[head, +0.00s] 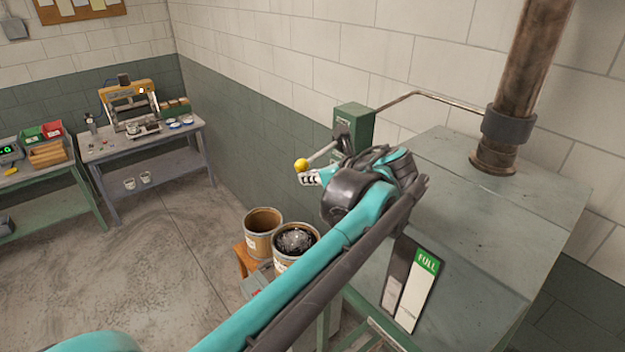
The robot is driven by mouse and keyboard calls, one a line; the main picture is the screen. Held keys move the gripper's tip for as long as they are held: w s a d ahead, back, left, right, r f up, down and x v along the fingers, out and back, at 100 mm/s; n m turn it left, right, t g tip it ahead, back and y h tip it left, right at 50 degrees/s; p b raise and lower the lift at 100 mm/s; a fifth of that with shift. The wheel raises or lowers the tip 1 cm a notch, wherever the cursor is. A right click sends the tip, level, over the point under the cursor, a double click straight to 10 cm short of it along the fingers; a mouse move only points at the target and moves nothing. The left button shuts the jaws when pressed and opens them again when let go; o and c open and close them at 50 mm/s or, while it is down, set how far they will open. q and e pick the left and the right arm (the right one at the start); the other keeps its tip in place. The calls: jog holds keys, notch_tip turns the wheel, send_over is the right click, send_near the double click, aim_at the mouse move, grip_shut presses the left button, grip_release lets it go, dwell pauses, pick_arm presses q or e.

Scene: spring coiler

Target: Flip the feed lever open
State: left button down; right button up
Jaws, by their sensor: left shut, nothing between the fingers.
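The feed lever (322,153) is a pale rod with a yellow ball knob (301,165) at its end. It slants down and left from a green box (353,122) mounted by the wall. My left arm reaches across the picture, and my left gripper (308,179) is at the knob, just below it in the picture. Its fingers are shut with nothing between them. I cannot tell whether they touch the knob. The arm's wrist hides part of the green box's lower side. My right gripper is out of view.
A large grey-green cabinet (480,190) with a rusty pipe (525,70) stands at the right, bearing a "FULL" label (428,262). Two drums (263,222) stand below the arm. A workbench (150,152) stands at the back left. The floor at left is clear.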

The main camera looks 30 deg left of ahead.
pick_arm(q)
notch_tip(320, 180, up, 8)
jog(key=m+g+y+p, duration=0.2)
jog(key=m+g, duration=0.1)
jog(key=shift+r+m, duration=0.15)
jog(key=shift+m, duration=0.25)
jog(key=shift+r+p, duration=0.15)
jog(key=shift+p, duration=0.15)
jog(key=shift+r, duration=0.1)
